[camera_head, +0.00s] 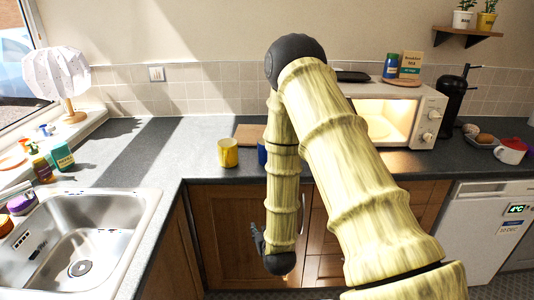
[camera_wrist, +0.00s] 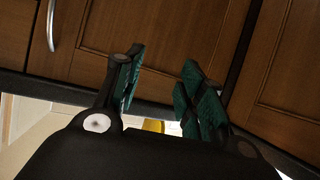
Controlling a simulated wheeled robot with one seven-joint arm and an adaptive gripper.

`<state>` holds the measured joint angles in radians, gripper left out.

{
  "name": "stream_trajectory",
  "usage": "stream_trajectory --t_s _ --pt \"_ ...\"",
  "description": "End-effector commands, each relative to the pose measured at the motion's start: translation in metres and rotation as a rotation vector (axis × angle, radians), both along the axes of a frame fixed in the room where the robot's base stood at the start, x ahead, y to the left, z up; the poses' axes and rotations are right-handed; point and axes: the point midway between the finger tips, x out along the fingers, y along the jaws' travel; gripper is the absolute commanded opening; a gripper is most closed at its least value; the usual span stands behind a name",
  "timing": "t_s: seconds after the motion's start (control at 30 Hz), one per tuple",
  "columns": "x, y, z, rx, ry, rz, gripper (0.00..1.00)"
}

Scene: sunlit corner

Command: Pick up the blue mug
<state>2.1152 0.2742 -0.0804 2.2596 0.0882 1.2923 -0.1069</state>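The blue mug (camera_head: 262,152) stands on the counter and shows only as a narrow strip in the head view. My own arm hides most of it. My gripper (camera_head: 257,238) hangs below the counter edge, in front of the cabinet doors and lower than the mug. In the wrist view my gripper (camera_wrist: 160,75) has its two green-padded fingers apart with nothing between them. I cannot make out the blue mug in the wrist view.
A yellow mug (camera_head: 228,153) stands left of the blue mug, and a wooden board (camera_head: 249,131) lies behind. A lit microwave (camera_head: 397,113) stands to the right, a sink (camera_head: 75,245) to the left. Cabinet doors (camera_head: 226,225) are close to my gripper.

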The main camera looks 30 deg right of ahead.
Motion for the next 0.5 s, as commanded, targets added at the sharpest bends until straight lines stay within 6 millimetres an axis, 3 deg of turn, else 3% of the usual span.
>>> stream_trajectory --t_s 0.03,0.2,0.33,0.5 --pt "0.02 -0.018 0.035 -0.024 -0.09 -0.03 0.4" --pt "0.055 -0.061 0.119 -0.098 -0.312 -0.109 0.4" --pt "0.064 -0.078 0.154 -0.129 -0.4 -0.144 0.4" --pt "0.076 -0.088 0.168 -0.142 -0.433 -0.158 0.4"
